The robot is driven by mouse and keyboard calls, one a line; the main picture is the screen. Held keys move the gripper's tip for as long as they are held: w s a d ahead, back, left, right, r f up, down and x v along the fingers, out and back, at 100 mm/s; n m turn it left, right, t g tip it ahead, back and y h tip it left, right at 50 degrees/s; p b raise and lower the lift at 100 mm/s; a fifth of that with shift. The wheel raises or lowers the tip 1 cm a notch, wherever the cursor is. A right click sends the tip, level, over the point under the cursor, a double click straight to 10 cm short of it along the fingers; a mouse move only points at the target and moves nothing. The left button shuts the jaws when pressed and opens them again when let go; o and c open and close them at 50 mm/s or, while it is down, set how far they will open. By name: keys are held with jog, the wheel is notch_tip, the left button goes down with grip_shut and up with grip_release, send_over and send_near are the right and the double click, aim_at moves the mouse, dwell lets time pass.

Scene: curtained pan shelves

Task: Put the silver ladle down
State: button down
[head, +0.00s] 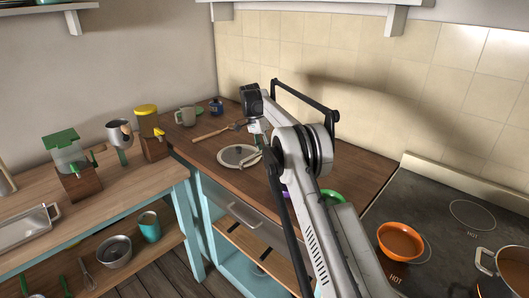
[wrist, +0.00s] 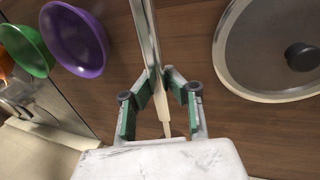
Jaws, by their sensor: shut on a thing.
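In the wrist view my gripper (wrist: 160,80) is shut on a long, thin silver handle, which I take to be the silver ladle (wrist: 146,30). The handle passes between the fingers, and its pale end shows near the palm. The other end runs out of the top of the picture, so the ladle's bowl is not seen. In the head view my gripper (head: 257,128) is over the brown wooden counter (head: 205,155). The ladle cannot be made out clearly there. Whether it touches the counter cannot be told.
A round lid with a black knob (wrist: 303,56) lies right of my gripper in the wrist view. Purple (wrist: 75,40) and green (wrist: 24,50) bowls are left. In the head view, a wooden-handled utensil (head: 210,133) lies on the counter; an orange bowl (head: 400,240) sits on the stove.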

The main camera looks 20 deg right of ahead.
aim_at(266, 171)
jog(key=shift+f+b, duration=1.45)
jog(key=shift+f, duration=1.2)
jog(key=shift+f+b, duration=0.5)
jog(key=shift+f, duration=0.4)
jog(key=c, duration=1.7)
grip_release()
jog(key=shift+c, duration=0.2)
jog(key=c, duration=0.4)
